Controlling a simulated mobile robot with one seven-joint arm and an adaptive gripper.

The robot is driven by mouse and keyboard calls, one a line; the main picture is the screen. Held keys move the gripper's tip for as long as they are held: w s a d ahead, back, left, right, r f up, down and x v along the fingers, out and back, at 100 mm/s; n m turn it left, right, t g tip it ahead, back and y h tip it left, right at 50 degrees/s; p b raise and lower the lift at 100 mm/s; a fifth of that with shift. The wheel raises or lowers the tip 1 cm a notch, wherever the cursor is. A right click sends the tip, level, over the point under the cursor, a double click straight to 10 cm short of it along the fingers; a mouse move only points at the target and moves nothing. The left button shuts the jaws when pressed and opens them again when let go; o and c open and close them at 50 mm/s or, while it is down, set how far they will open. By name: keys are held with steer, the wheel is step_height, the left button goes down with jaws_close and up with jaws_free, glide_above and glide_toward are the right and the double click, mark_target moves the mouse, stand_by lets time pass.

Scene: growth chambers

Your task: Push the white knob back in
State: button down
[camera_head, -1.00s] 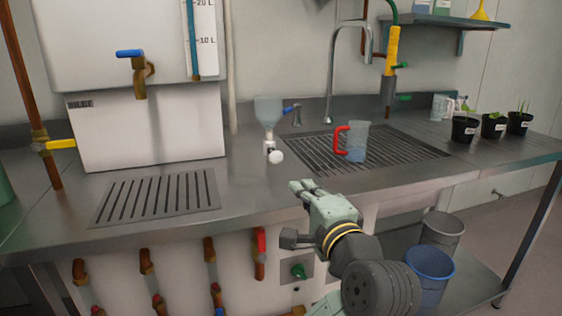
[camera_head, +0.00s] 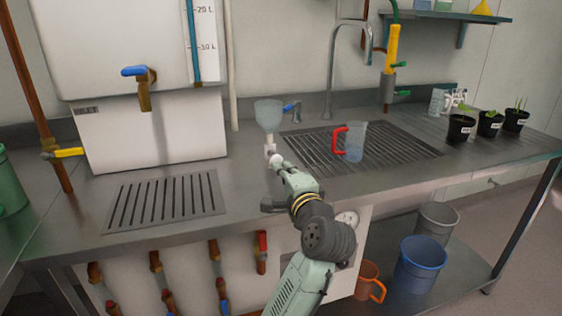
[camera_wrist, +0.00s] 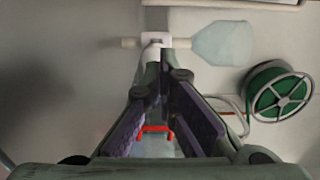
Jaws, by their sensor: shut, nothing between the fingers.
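The white knob (camera_head: 275,159) is a round end on the front of a small white dispenser, below its translucent blue-grey funnel (camera_head: 268,114), on the steel bench. In the wrist view the knob (camera_wrist: 151,51) shows just beyond my fingertips, with the dispenser's funnel (camera_wrist: 222,44) lying to the right. My gripper (camera_head: 280,168) is shut and empty, its tips right at the knob in the head view. I cannot tell whether they touch it. The fingertips partly cover the knob, so how far it stands out is unclear.
A clear jug with a red handle (camera_head: 340,140) stands right of the dispenser on the slotted drain (camera_head: 310,150). A white tank with a blue-handled tap (camera_head: 140,75) is at left. A tall faucet (camera_head: 331,75) stands behind. Potted plants (camera_head: 461,129) are far right.

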mark_target(275, 160)
steer(key=shift+x, duration=1)
